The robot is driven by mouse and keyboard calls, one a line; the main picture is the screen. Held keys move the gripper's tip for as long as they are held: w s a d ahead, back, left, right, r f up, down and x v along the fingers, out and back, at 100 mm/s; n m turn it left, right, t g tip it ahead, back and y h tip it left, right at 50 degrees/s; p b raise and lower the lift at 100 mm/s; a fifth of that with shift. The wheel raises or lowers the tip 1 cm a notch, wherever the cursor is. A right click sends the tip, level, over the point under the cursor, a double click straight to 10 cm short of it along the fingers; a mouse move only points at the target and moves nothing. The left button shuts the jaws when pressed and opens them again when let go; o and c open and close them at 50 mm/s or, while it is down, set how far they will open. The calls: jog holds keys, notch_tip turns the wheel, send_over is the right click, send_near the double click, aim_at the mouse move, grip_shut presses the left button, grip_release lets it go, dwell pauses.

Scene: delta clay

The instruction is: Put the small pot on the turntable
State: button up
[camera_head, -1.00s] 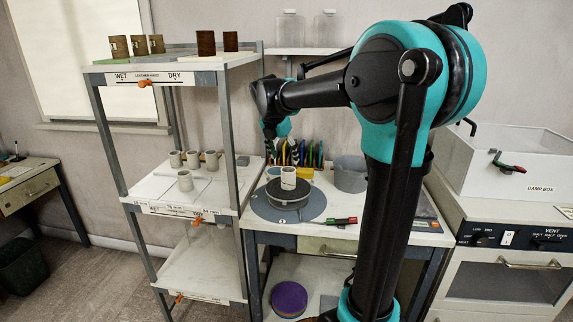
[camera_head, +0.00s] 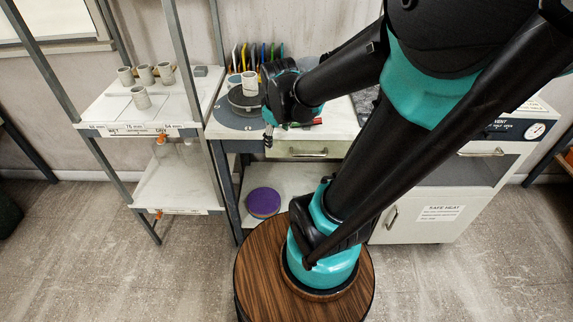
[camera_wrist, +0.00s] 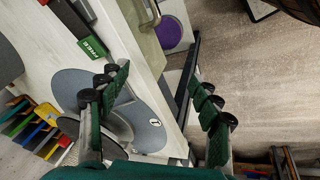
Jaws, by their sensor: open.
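The turntable (camera_head: 244,101) is a dark round disc on a blue-grey base at the left of the workbench. My gripper (camera_head: 268,137) is by the bench's front edge, just right of and in front of the turntable. In the wrist view its green-padded fingers (camera_wrist: 163,90) are spread apart with nothing between them. The turntable base (camera_wrist: 150,137) shows behind and beside the left finger there.
The shelf rack's upright (camera_head: 218,160) stands close left of the bench. Coloured tools (camera_head: 257,55) stand in a row behind the turntable. A purple disc stack (camera_head: 263,202) sits on the lower bench shelf.

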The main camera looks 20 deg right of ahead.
jog(key=s+f+m, duration=0.6)
jog(key=s+m, duration=0.1)
jog(key=s, duration=0.1)
jog(key=shift+d+m+y, duration=0.2)
jog(key=shift+m+y, duration=0.1)
